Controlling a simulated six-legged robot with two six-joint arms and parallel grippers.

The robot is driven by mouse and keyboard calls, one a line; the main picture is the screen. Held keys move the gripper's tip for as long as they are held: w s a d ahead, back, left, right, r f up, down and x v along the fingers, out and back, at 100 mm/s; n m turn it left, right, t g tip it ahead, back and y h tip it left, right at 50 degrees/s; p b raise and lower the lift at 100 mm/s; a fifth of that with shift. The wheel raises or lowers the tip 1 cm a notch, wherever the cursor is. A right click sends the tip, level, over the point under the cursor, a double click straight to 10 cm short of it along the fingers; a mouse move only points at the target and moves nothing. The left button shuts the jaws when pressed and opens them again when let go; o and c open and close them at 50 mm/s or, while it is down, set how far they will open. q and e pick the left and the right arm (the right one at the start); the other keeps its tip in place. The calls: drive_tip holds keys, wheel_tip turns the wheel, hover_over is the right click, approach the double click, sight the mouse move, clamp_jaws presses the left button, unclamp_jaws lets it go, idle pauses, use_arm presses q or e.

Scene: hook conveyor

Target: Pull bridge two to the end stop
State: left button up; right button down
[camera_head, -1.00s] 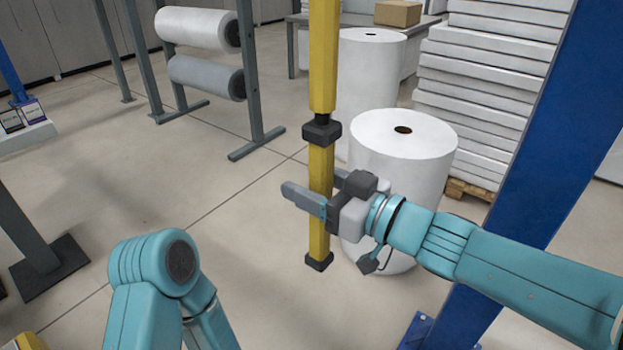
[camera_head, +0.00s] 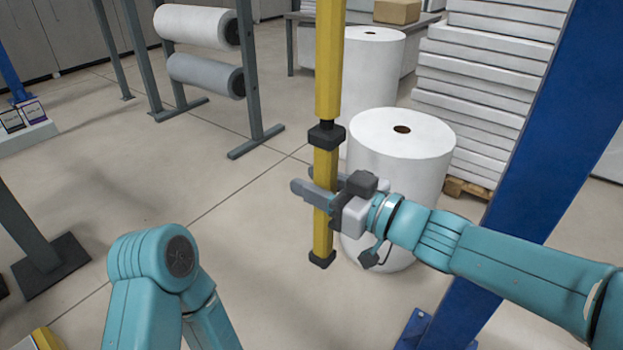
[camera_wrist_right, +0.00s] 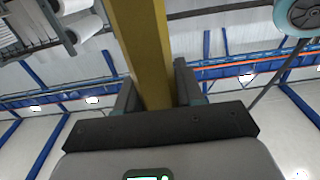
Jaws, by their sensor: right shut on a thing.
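A long yellow bar (camera_head: 327,70) with a dark collar (camera_head: 326,135) and a dark foot (camera_head: 322,258) hangs from above in the head view, leaning slightly. My right gripper (camera_head: 318,186) comes from the right and is shut on the bar's lower part, between collar and foot. In the right wrist view the yellow bar (camera_wrist_right: 145,50) runs upward between the two fingers (camera_wrist_right: 155,92). The bar's upper end is cut off in the head view. I cannot make out the bridge or the end stop. My left gripper is out of view.
A large white roll (camera_head: 402,160) stands close behind the gripper, with another roll (camera_head: 372,75) behind it. A blue post (camera_head: 540,130) rises at right beyond my right arm. A rack with rolls (camera_head: 250,80) stands at left. Open floor (camera_head: 220,190) lies left of the bar.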

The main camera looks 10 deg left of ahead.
drive_tip(key=shift+w+d, duration=0.15)
drive_tip(key=shift+w, duration=0.2)
drive_tip(key=c, duration=0.8)
unclamp_jaws()
drive_tip(key=shift+w, duration=0.1)
drive_tip(key=shift+s, duration=0.25)
